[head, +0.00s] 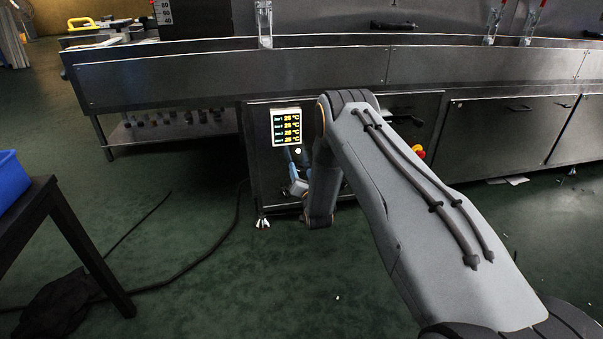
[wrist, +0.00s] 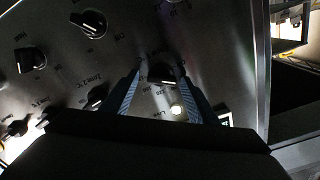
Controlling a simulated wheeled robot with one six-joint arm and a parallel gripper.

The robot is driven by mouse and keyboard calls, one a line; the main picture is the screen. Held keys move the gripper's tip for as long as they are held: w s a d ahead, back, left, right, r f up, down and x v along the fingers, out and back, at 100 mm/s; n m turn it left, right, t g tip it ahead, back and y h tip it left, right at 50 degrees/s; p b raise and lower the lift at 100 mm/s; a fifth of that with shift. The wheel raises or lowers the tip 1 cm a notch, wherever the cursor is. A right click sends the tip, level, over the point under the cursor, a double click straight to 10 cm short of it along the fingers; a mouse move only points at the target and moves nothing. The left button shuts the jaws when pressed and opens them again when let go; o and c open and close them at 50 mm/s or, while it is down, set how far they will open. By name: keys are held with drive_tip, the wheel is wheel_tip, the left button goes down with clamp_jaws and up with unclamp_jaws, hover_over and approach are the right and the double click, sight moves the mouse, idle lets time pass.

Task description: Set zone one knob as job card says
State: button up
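In the wrist view a dark control panel (wrist: 225,55) carries several black knobs with white pointer marks. One knob (wrist: 160,75) sits between the two blue-grey fingers of my gripper (wrist: 160,68). The fingers are apart, with gaps on both sides of this knob; whether they reach around it or stop in front of it I cannot tell. In the head view, my arm hides most of the panel and knobs; a lit display (head: 286,126) shows several zone readings. No job card is readable.
Other knobs (wrist: 88,22) and (wrist: 97,97) lie close left of my fingers, and a glowing lamp (wrist: 177,110) sits between them. A red-and-yellow button (head: 418,152) is right of my arm. A dark table (head: 50,200) with a blue bin (head: 10,178) stands left.

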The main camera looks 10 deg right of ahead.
drive_tip(key=s+p, duration=0.3)
drive_tip(key=s, duration=0.4)
drive_tip(key=shift+s, duration=0.4)
